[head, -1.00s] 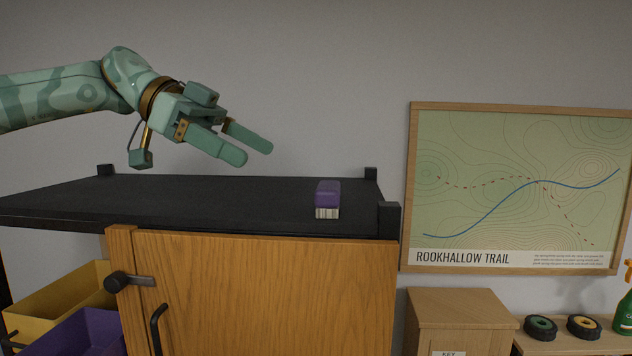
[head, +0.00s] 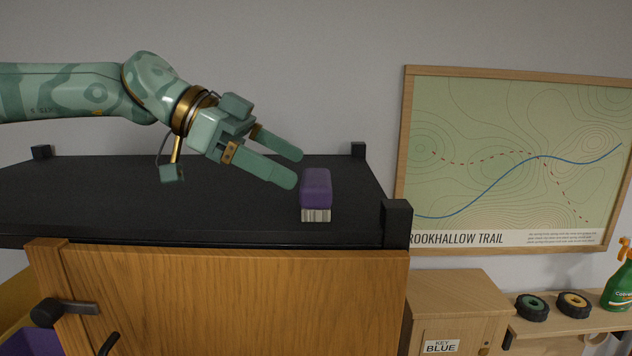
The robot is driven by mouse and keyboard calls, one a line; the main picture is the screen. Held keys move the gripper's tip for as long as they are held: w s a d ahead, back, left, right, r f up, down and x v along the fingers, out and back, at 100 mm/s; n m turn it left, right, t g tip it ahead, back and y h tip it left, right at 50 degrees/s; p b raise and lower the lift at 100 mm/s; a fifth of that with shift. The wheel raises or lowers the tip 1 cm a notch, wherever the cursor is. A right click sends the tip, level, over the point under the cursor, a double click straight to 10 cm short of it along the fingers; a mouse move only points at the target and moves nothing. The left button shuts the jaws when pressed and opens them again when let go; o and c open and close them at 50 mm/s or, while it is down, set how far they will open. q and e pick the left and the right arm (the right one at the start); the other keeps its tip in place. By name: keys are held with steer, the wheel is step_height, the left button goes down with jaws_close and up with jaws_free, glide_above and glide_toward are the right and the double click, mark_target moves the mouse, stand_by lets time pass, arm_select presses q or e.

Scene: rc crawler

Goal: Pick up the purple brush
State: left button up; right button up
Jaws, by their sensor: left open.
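The purple brush (head: 316,188) sits on the black top (head: 150,205) of the wooden cabinet, near its right end. It has a purple back and pale bristles facing down. My left gripper (head: 291,168) is open and empty. Its two fingers point right and down, with the tips just left of the brush. I cannot tell whether a fingertip touches it. My right gripper is not in view.
Dark corner posts rise from the black top, one (head: 396,222) at the front right. The wooden cabinet door (head: 230,300) is below. A small wooden box (head: 455,290) labelled KEY BLUE, two wheels and a green spray bottle (head: 620,285) stand lower right. A trail map (head: 515,160) hangs behind.

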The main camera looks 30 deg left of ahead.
mark_target(310, 176)
arm_select(q)
steer(key=shift+w+d+f, duration=0.1)
steer(key=shift+d+f, duration=0.05)
steer(key=shift+d, duration=0.1)
steer(key=p+x, duration=0.3)
steer(key=x, duration=0.1)
steer(key=shift+d+f, duration=0.1)
steer(key=shift+d, duration=0.15)
steer(key=shift+w+d+f, duration=0.15)
steer(key=shift+w+f, duration=0.1)
steer(key=shift+s, duration=0.2)
steer(key=c, duration=0.8)
steer(key=shift+c, duration=0.6)
